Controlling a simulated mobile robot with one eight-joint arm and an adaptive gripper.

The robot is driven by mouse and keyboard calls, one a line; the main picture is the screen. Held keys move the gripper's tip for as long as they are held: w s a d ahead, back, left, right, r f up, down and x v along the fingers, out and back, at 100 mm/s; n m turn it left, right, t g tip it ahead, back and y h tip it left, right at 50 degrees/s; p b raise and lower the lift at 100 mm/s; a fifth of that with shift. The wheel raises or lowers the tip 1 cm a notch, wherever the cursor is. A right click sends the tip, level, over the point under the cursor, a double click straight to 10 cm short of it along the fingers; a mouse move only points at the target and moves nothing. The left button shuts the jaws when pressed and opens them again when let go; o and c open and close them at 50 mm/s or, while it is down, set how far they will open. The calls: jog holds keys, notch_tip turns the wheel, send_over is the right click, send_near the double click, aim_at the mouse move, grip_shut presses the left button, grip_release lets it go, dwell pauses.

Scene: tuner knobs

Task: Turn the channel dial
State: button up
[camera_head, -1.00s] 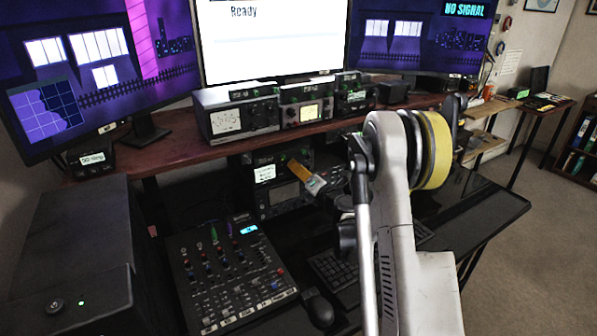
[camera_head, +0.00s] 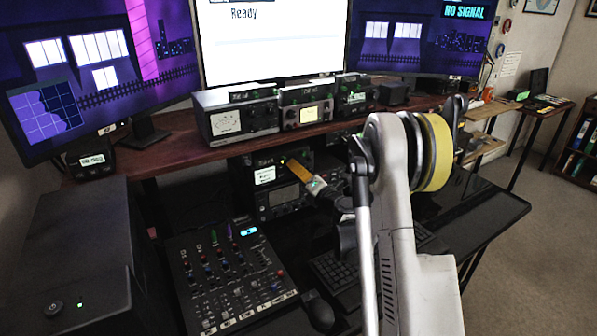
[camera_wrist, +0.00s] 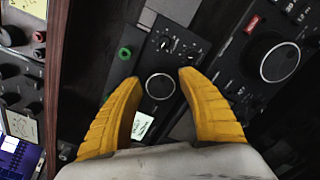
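A black radio unit (camera_head: 262,158) sits under the wooden shelf, and its face also fills the middle of the wrist view (camera_wrist: 178,24). In the wrist view a round dial (camera_wrist: 160,86) with a pale ring lies between my fingertips. No lettering on it is readable, so I cannot tell for sure that it is the channel dial. My gripper (camera_wrist: 160,77) is open, with one yellow finger on each side of the dial and visible gaps. I cannot tell the depth between the tips and the panel. In the head view my gripper (camera_head: 290,164) is at the unit's front.
A green knob (camera_wrist: 124,53) and small knobs (camera_wrist: 166,43) sit close to the dial. Another radio with a large dial (camera_wrist: 280,62) is at the right. A mixer (camera_head: 230,275) and mouse (camera_head: 318,311) lie on the desk below. The shelf edge (camera_head: 185,158) runs above.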

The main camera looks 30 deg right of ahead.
jog(key=shift+s, duration=0.1)
jog(key=s, duration=0.7)
jog(key=shift+s, duration=0.15)
jog(key=shift+d, duration=0.1)
dwell(1.1)
jog(key=s+a+r+m+g+h, duration=0.1)
jog(key=s+r+m+h, duration=0.15)
jog(key=r+m, duration=0.5)
jog(key=s+a+r+m+h, duration=0.1)
jog(key=s+r+m+h, duration=0.1)
jog(key=r+m+h, duration=0.4)
jog(key=s+a+f+m+g+y, duration=0.2)
jog(key=s+a, duration=0.4)
jog(key=s, duration=0.3)
jog(key=s+a+f+m+g+y, duration=0.3)
jog(key=s+a+m, duration=0.3)
jog(key=s, duration=0.3)
jog(key=s+a+f+m+g+y, duration=0.3)
jog(key=s+a+f+m+g, duration=0.1)
jog(key=s+a, duration=0.4)
jog(key=shift+s+f+g, duration=0.2)
jog(key=shift+s+g, duration=0.2)
jog(key=shift+g, duration=0.1)
